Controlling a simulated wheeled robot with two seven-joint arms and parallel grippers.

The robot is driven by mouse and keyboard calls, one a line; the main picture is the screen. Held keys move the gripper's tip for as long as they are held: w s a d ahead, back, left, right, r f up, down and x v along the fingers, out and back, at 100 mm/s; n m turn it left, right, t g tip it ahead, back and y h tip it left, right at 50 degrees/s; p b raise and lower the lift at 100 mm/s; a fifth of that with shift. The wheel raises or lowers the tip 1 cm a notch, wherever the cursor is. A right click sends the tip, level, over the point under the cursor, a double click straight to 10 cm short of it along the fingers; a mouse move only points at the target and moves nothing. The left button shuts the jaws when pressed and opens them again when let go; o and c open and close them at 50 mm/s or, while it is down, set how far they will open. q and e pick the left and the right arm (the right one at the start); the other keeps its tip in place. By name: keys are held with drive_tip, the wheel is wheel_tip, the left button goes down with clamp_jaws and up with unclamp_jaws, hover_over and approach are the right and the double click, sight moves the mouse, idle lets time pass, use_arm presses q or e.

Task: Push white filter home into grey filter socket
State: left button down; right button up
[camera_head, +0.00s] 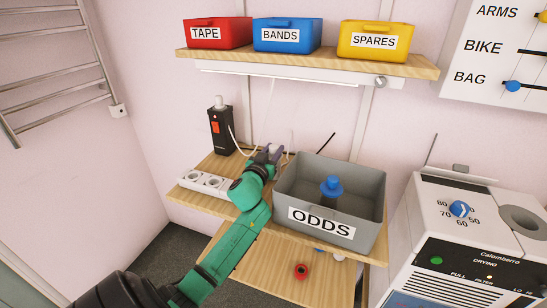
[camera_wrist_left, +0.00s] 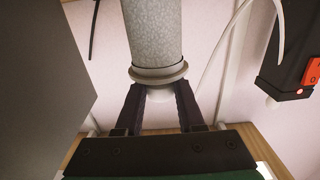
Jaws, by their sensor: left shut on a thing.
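My left gripper (camera_head: 272,152) reaches over the back of the wooden shelf, between the black power unit and the grey ODDS bin. My right gripper is not in view.
The ODDS bin (camera_head: 350,240), holding a blue-topped item (camera_head: 331,186), stands close on the right. The black power unit (camera_head: 221,130) and a white socket strip (camera_head: 205,182) are on the left. Labelled bins line the shelf above. A white machine (camera_head: 468,240) stands far right.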

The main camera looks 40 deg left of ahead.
use_arm(q)
wheel_tip(320, 180, up, 20)
drive_tip(key=p, duration=0.3)
idle(0.6)
